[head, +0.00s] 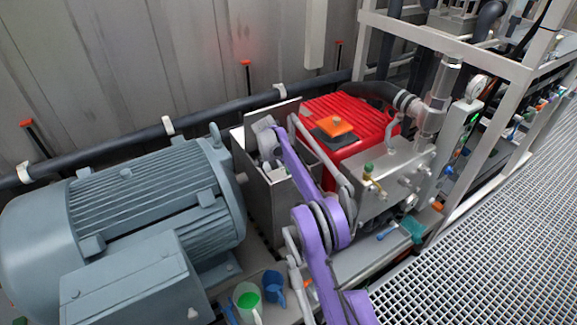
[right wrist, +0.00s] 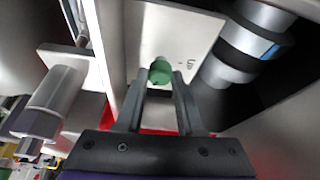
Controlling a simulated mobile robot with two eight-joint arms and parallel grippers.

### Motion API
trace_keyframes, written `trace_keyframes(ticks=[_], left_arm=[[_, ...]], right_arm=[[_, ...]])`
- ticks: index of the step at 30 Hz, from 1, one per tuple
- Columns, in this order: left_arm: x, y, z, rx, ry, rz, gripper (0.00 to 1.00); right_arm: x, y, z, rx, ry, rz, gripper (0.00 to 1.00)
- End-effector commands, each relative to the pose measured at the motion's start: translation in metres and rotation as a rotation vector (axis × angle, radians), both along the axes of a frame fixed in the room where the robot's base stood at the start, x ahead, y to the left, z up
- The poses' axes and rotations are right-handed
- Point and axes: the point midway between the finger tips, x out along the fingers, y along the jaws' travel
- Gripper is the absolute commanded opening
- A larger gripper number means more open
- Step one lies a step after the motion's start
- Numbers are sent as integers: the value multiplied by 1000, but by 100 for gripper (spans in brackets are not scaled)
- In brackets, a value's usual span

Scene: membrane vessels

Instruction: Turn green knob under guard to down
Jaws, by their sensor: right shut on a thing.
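The green knob (right wrist: 160,72) shows in the right wrist view, on a pale metal plate (right wrist: 168,35) with a small mark beside it. My right gripper (right wrist: 160,78) has its two dark fingers on either side of the knob and is shut on it. Which way the knob points is not clear. In the head view my purple right arm reaches up to a grey metal box (head: 262,205), its wrist at the box's top. The fingers and the knob are hidden there. My left gripper is not in view.
A large grey motor (head: 130,215) stands left of the box, and a red ribbed unit (head: 345,115) right behind it. Metal cylinders (right wrist: 50,100) crowd the fingers in the wrist view. Grating floor lies right.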

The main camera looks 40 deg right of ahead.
Motion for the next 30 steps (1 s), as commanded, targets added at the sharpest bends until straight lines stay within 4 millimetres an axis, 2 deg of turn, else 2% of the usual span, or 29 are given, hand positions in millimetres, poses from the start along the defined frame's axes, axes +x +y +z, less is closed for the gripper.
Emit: trace_keyframes(ticks=[19,20,21,24,30], left_arm=[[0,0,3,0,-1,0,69],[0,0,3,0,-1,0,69],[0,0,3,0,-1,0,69],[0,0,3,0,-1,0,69],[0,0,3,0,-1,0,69]], right_arm=[[1,0,0,1,0,-48,0],[1,0,0,1,0,-48,42],[1,0,0,1,-1,-47,49],[1,0,0,1,-1,-47,67],[1,0,0,1,-1,-46,67]])
